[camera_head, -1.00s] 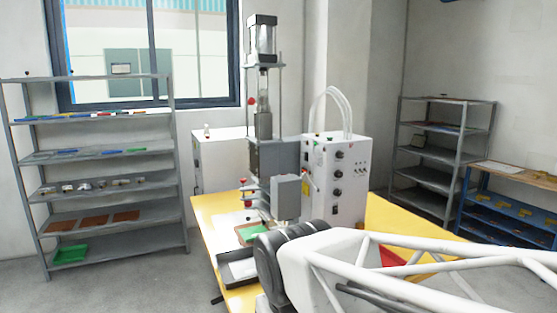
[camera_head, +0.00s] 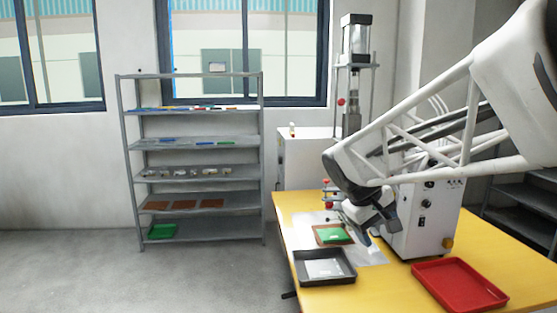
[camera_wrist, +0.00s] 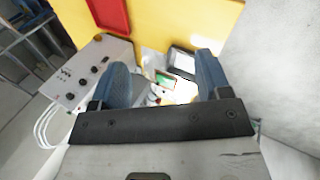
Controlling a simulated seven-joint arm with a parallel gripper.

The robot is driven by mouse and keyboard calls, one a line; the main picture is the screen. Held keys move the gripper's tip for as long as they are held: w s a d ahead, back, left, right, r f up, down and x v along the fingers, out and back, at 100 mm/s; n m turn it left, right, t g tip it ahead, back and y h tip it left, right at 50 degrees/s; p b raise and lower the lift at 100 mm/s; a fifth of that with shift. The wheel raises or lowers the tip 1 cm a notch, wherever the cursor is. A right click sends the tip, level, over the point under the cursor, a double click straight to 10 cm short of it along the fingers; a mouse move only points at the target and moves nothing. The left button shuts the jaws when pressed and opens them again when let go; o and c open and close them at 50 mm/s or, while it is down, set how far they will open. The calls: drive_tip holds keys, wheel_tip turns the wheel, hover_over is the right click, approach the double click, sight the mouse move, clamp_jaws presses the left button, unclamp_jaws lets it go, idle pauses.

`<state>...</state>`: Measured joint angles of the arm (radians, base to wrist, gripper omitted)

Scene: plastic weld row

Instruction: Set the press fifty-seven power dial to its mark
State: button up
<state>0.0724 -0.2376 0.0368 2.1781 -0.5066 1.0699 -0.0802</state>
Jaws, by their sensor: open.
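The press (camera_head: 355,95) stands on the yellow table, partly hidden behind my arm. Its white control box (camera_head: 408,238) stands beside it, with black dials (camera_head: 426,204) on the front panel; my arm covers the upper part. I cannot read labels or a mark, nor tell which dial sets power. The control box also shows at the left of the wrist view (camera_wrist: 72,95), its dials sideways. My gripper (camera_wrist: 163,66) is open and empty, its two blue-grey fingers apart. In the head view my gripper (camera_head: 372,222) hangs to the left of the box, apart from the dials.
A red tray (camera_head: 458,284) lies at the table's front right. A black tray (camera_head: 350,272) holds a pale piece, and a green piece (camera_head: 333,234) lies behind it. A grey shelf (camera_head: 200,184) stands at the left, with free floor before it.

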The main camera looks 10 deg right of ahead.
drive_tip(key=w+d+r+n+h, duration=0.1)
drive_tip(key=w+d+h, duration=0.1)
drive_tip(key=w+d, duration=0.5)
drive_tip(key=w+d+r+n+g+h, duration=0.1)
drive_tip(key=w+d+h, duration=0.15)
drive_tip(key=w, duration=0.85)
drive_tip(key=w+d+r+n+h, duration=0.1)
drive_tip(key=w+d+h, duration=0.1)
drive_tip(key=w+d, duration=0.6)
drive_tip(key=w+d+f+n+h, duration=0.1)
drive_tip(key=w+d, duration=0.5)
drive_tip(key=w, duration=0.6)
drive_tip(key=w+d+f+n+h, duration=0.2)
drive_tip(key=w+d+f+h, duration=0.2)
drive_tip(key=w, duration=0.9)
drive_tip(key=shift+d+f+h, duration=0.2)
drive_tip(key=shift+d+h, duration=0.45)
drive_tip(key=shift+d, duration=0.35)
drive_tip(key=d, duration=0.7)
drive_tip(key=shift+d, duration=0.35)
drive_tip(key=shift+c, duration=0.3)
